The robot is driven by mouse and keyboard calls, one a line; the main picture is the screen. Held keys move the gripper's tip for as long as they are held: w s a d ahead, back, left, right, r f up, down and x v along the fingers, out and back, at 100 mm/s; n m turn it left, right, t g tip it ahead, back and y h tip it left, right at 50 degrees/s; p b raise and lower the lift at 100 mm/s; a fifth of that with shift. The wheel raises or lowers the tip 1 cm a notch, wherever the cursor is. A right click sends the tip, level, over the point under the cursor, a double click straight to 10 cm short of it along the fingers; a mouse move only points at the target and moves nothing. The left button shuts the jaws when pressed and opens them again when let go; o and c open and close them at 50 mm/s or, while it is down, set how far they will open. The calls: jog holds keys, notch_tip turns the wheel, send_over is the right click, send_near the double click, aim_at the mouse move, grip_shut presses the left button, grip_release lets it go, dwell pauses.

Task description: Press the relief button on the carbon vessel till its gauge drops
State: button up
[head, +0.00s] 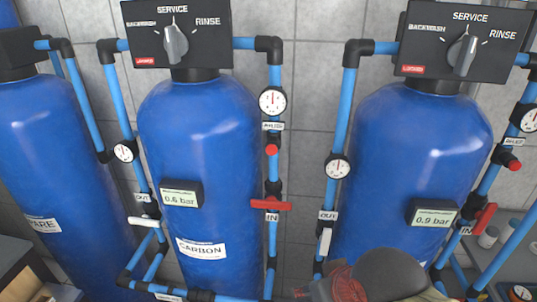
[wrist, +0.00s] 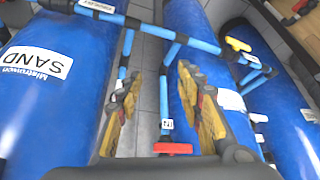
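The carbon vessel (head: 205,130) is the blue tank left of centre in the head view, its display reading 0.6 bar. On the pipe at its right are a round white gauge (head: 272,101), a small label and a red relief button (head: 271,150). The gauge needle is too small to read surely. My gripper (wrist: 160,75) is open and empty in the wrist view, its yellow-padded fingers apart over the gap between the sand vessel (wrist: 55,85) and the carbon vessel (wrist: 195,90). The relief button is not visible there. Part of my arm shows at the head view's bottom.
A red IN valve handle (head: 271,205) sits below the button; it also shows in the wrist view (wrist: 173,148). The right vessel (head: 410,150) reads 0.9 bar and has its own gauge and red button (head: 514,166). A spare vessel (head: 45,140) stands left. Pipes cross low down.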

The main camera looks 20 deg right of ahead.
jog(key=c, duration=0.4)
